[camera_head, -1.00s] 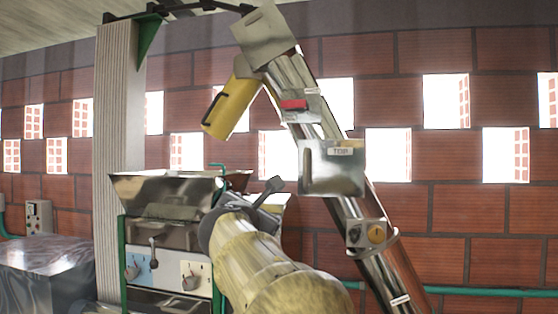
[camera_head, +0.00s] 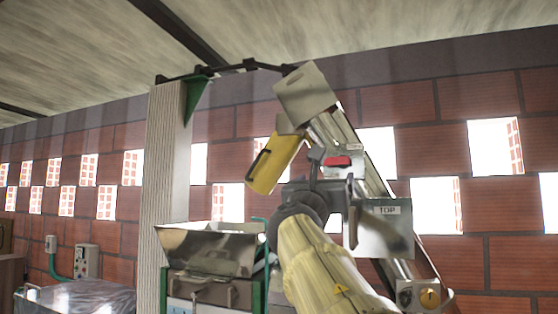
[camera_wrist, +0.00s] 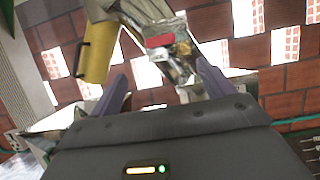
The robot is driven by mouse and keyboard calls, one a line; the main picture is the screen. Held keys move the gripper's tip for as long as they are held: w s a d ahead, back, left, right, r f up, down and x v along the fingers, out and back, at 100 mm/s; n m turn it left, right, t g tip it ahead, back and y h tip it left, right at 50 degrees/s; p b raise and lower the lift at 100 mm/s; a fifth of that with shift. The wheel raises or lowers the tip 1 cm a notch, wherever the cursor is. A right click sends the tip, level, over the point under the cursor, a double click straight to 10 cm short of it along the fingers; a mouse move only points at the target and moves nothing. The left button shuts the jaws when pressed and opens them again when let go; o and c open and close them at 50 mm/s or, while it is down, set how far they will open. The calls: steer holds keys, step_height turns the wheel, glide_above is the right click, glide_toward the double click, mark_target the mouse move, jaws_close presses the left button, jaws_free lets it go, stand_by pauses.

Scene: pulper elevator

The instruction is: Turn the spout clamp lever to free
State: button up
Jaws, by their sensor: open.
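A red grip (camera_head: 338,161), which looks like the clamp lever, sits crosswise on a metal bracket on the sloping elevator tube (camera_head: 365,165). In the wrist view the red grip (camera_wrist: 160,41) lies above the gap between my fingers. The yellow spout (camera_head: 275,163) with a black handle hangs left of it; the spout also shows at upper left in the wrist view (camera_wrist: 97,52). My gripper (camera_head: 333,172) is open and empty, with its fingers pointing towards the tube just below the red grip. I see no contact, but the exact distance is unclear.
A metal plate marked TOP (camera_head: 385,228) is on the tube, right of my gripper. A metal hopper (camera_head: 208,246) on a green-framed machine stands lower left, beside a pale post (camera_head: 165,190). The brick wall with bright openings is behind.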

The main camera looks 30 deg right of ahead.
mark_target(335, 162)
steer(key=p+x, duration=0.7)
steer(key=x, duration=0.6)
steer(key=shift+d+r, duration=0.1)
steer(key=shift+w+d+r+p, duration=0.15)
steer(key=shift+w+d+p, duration=0.2)
steer(key=shift+w+d, duration=0.15)
steer(key=shift+s, duration=0.1)
steer(key=c, duration=1)
